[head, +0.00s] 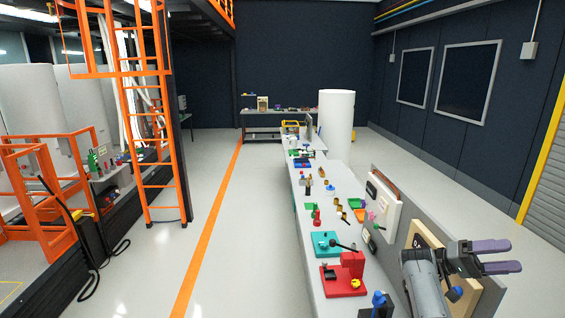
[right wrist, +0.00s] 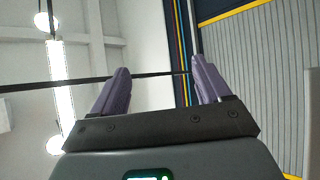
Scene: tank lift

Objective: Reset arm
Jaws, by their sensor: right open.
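My right gripper (head: 516,256) shows at the lower right of the head view, with two purple fingers spread apart and pointing right. Nothing is between them. In the right wrist view the same open, empty fingers (right wrist: 158,88) stand against the ceiling and a grey ribbed wall. My right arm comes up from the bottom edge beside the long bench. My left gripper does not show in either view.
A long grey bench (head: 314,293) runs away from me with a red fixture (head: 345,283), a teal fixture (head: 326,243) and small parts. A white cylindrical tank (head: 337,120) stands beyond. An orange ladder (head: 162,165) stands left. The floor (head: 225,240) left of the bench is clear.

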